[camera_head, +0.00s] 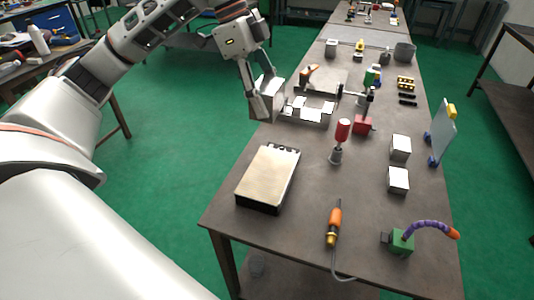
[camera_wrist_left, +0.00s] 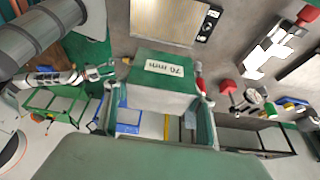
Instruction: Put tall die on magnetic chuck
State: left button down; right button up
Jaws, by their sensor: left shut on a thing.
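The magnetic chuck, a flat block with a pale metal top and dark sides (camera_head: 268,176), lies near the left front of the bench. Its metal top shows at the upper edge of the left wrist view (camera_wrist_left: 164,18). My left gripper (camera_head: 264,104) is above the bench's left edge, beyond the chuck. It is shut on the tall die, a pale block (camera_head: 270,84) with a green face and a "70 mm" label (camera_wrist_left: 167,68). The die sits between the two fingers in the left wrist view (camera_wrist_left: 158,108), held apart from the chuck. My right gripper is not in view.
Silver stepped blocks (camera_head: 308,109) stand close right of the gripper. A red-handled tool (camera_head: 342,132), a red block (camera_head: 364,126) and two pale cubes (camera_head: 400,147) (camera_head: 398,180) stand right of the chuck. An orange-handled tool (camera_head: 334,222) lies in front. The chuck's top is clear.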

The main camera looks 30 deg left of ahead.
pick_arm(q)
notch_tip(320, 180, down, 15)
jog(key=shift+r, duration=0.1)
jog(key=shift+f+p, duration=0.3)
jog(key=shift+f, duration=2.1)
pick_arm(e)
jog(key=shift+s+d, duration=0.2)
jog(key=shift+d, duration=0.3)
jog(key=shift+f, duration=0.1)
pick_arm(q)
jog(key=c, duration=1.1)
grip_release()
jog(key=shift+f, duration=0.2)
jog(key=o, duration=0.3)
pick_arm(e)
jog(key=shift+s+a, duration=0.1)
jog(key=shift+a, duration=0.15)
pick_arm(q)
jog(key=shift+r, duration=0.15)
